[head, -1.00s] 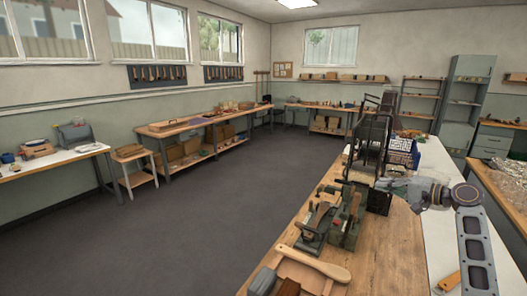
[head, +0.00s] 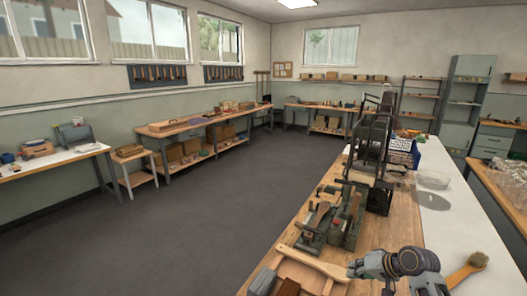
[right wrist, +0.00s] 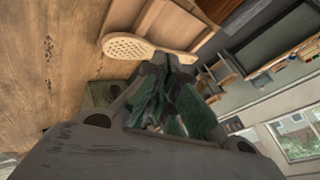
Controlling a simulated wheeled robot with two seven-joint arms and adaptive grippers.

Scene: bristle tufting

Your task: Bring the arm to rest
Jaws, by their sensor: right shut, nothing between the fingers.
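My right gripper (head: 358,268) is near the front of the workbench, its fingers shut and empty. It also shows in the right wrist view (right wrist: 172,62), fingertips together. A pale wooden brush body (head: 315,262) lies by a shallow wooden tray on the bench, just left of the gripper. In the right wrist view the brush body (right wrist: 145,48) shows its drilled head, just beyond the fingertips; I cannot tell whether they touch. My left gripper is not in view.
A green and dark metal fixture (head: 330,220) stands behind the gripper on the bench. A tall dark frame (head: 370,150) stands farther back. A brush with tan bristles (head: 470,265) lies right of my arm. The white bench strip (head: 445,225) has free room. A clear round dish (head: 433,182) sits farther back.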

